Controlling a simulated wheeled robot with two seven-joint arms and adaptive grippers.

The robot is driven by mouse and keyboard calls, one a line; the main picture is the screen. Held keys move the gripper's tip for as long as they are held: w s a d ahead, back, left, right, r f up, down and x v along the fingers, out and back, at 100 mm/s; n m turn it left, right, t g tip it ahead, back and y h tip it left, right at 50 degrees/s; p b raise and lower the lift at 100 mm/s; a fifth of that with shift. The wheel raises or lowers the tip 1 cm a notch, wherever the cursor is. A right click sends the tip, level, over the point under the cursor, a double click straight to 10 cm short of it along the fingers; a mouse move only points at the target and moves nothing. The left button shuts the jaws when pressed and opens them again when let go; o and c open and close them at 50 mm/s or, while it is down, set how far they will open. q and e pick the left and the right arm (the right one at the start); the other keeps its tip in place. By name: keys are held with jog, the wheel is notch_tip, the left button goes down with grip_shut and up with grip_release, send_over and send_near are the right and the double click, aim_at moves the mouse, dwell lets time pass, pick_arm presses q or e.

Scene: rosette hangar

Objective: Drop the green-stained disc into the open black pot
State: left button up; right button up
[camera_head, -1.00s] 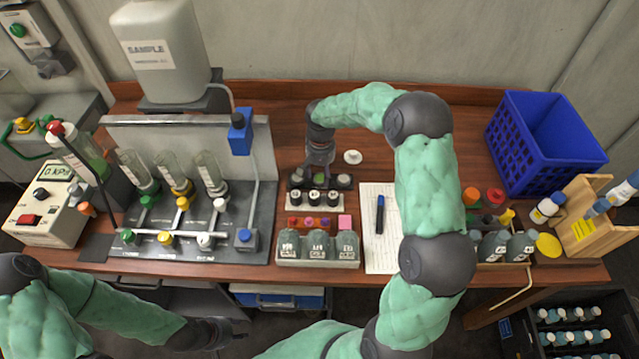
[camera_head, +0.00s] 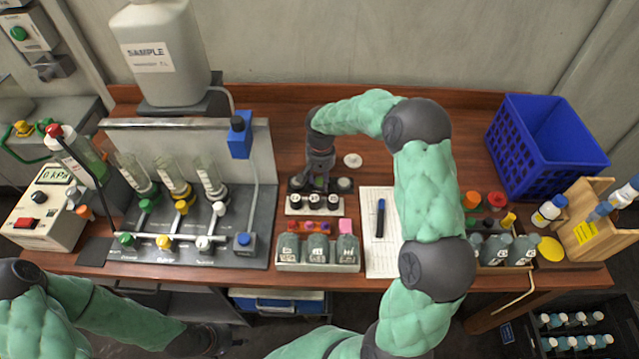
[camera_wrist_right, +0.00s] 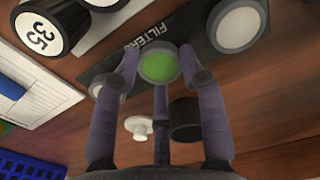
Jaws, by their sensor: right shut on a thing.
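The green-stained disc (camera_wrist_right: 159,67) sits between the fingertips of my right gripper (camera_wrist_right: 160,70) in the wrist view, at the dark FILTERS strip (camera_wrist_right: 190,38). My right gripper (camera_head: 318,186) is shut on it and points down in the head view, covering the disc. I cannot tell whether the disc is clear of the strip. A black cylinder that looks like the open pot (camera_wrist_right: 186,116) stands beyond a finger, beside a white knobbed lid (camera_wrist_right: 138,127). In the head view the gripper hides the pot; the lid (camera_head: 353,160) shows. My left gripper (camera_head: 220,340) hangs low at the left, its fingers unclear.
White-labelled black pots (camera_head: 314,198) stand in a row just in front of the strip. Grey bottles (camera_head: 317,250) and a notepad with a pen (camera_head: 380,217) lie nearer. A valve stand (camera_head: 190,240) is at left, a blue crate (camera_head: 545,150) at right.

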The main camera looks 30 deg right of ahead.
aim_at(321, 182)
jog(key=shift+r+p, duration=1)
jog(key=shift+r, duration=0.5)
